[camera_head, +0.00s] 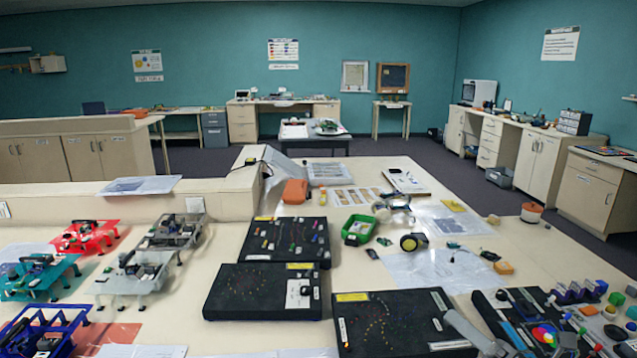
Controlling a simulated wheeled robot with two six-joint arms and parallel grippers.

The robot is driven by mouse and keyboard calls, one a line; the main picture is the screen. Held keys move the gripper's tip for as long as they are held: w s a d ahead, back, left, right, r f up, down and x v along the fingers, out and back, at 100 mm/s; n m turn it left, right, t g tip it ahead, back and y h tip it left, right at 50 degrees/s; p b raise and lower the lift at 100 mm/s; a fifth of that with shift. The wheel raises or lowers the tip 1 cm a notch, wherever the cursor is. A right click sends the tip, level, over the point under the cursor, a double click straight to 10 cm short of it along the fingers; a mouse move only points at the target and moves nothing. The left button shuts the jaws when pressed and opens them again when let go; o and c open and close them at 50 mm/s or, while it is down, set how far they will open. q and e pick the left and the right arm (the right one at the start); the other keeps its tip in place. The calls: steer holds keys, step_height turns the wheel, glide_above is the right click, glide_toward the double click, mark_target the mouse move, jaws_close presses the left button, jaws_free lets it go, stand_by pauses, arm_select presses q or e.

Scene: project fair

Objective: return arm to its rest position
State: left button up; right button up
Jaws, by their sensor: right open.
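My right gripper (474,330) shows only in part at the bottom edge, right of centre, as a pale grey piece low over the gap between two black boards. It is open, and I see nothing held in it. Most of my right arm is out of the picture. My left arm and gripper are not in view.
Black boards with small parts (390,325) lie in front, another (264,291) to their left. A green bin (358,229) and a yellow-wheeled device (413,242) stand behind. Coloured frame models (85,236) fill the left. Small coloured parts crowd the right. Pale table shows between.

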steer(key=s+d+f+m+g+h, duration=0.1)
steer(key=s+d+f+m+h, duration=0.3)
steer(key=m+h, duration=0.45)
steer(key=s+d+f+m+h, duration=0.2)
steer(key=d+f+m+h, duration=0.3)
steer(key=m, duration=0.6)
steer(key=s+d+f+m+g+h, duration=0.1)
steer(key=s+d+f+m+h, duration=0.3)
steer(key=m+h, duration=0.45)
steer(key=s+a+f+m+g+y, duration=0.3)
steer(key=s+f+m+g, duration=0.15)
steer(key=s+f, duration=0.35)
steer(key=s+a+f+m+g+y, duration=0.35)
steer(key=s+f+g, duration=0.2)
steer(key=s, duration=0.55)
step_height(320, 180, down, 25)
steer(key=d+g, duration=0.2)
steer(key=s+a+f, duration=0.1)
steer(key=s+f, duration=1.3)
steer(key=f, duration=0.1)
steer(key=shift+a+f+g, duration=0.15)
steer(key=shift+a+g, duration=0.15)
steer(key=shift+g, duration=0.1)
